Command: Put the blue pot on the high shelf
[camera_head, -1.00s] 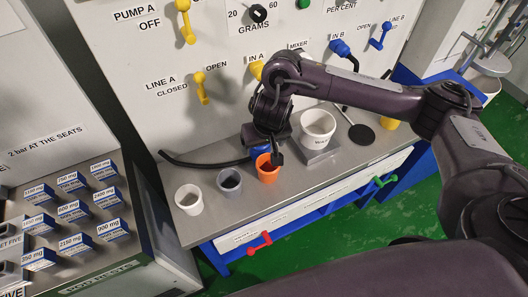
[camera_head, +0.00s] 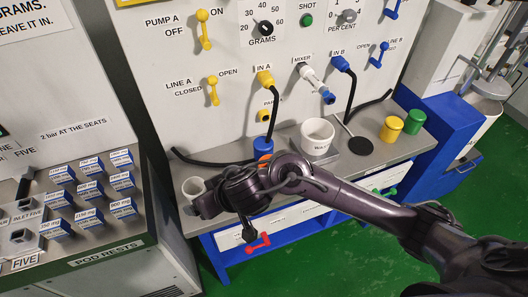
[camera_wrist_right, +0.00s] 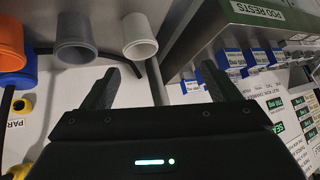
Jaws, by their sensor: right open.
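In the right wrist view, a blue-grey pot (camera_wrist_right: 76,42) stands between an orange pot (camera_wrist_right: 14,70) and a pale grey-white pot (camera_wrist_right: 138,36). In the head view, the white pot (camera_head: 193,187) stands at the bench's left end and a sliver of the orange pot (camera_head: 263,156) shows behind my arm. The blue-grey pot is hidden there. My right gripper (camera_head: 200,206) is low in front of the white pot. Its fingers (camera_wrist_right: 158,82) are apart and empty, below the pots in the wrist view. My left gripper is not in view.
A white pot (camera_head: 318,136) sits on the scale. Yellow (camera_head: 391,129) and green (camera_head: 414,122) pots stand at the bench's right end. Hoses and valve handles stand out from the panel. A pod rack (camera_head: 80,205) borders the bench on the left. Green floor is clear in front.

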